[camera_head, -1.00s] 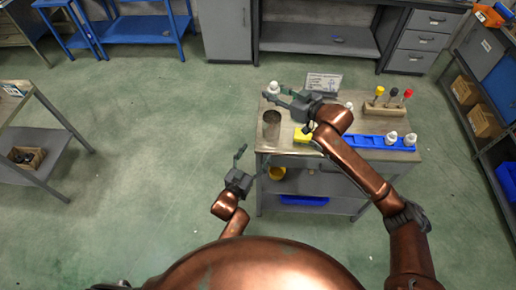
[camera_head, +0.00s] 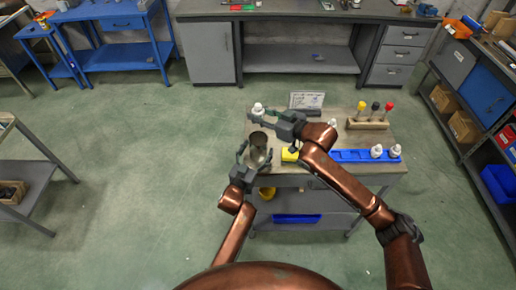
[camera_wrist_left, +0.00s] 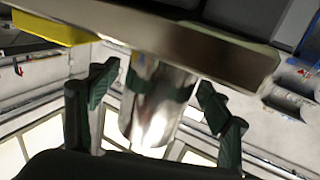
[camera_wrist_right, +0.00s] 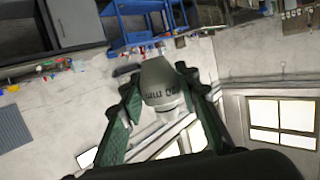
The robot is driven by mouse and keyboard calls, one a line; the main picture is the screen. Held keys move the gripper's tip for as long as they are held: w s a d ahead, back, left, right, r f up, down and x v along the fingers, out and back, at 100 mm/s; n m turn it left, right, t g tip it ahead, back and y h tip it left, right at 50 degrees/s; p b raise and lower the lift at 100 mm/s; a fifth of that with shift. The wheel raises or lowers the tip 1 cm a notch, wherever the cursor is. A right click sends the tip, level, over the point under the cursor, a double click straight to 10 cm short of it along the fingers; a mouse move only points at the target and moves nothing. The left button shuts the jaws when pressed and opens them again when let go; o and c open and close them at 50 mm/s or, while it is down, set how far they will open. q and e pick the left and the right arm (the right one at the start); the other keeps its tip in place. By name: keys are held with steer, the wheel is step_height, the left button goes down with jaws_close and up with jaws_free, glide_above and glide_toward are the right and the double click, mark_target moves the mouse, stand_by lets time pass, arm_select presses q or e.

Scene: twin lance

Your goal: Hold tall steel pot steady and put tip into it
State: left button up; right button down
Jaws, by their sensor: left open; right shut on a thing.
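The tall steel pot (camera_head: 259,153) stands upright at the left front edge of the workbench. My left gripper (camera_head: 254,161) is open, with its fingers on either side of the pot. In the left wrist view the shiny pot (camera_wrist_left: 155,105) lies between the spread fingers, with gaps on both sides. My right gripper (camera_head: 265,115) is shut on the white tip (camera_head: 258,108), just behind and above the pot's mouth. In the right wrist view the tip (camera_wrist_right: 163,85) is grey-white with "mm" lettering, between both fingers.
A blue rack (camera_head: 350,156) with white pieces lies along the right front. A wooden stand (camera_head: 367,124) with coloured-handled tools and a small sign (camera_head: 306,100) are at the back. My right arm crosses over the bench.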

arm_select(q)
steer(key=shift+w+d, duration=0.2)
steer(key=shift+w, duration=0.2)
steer(key=c, duration=1.3)
stand_by(0.5)
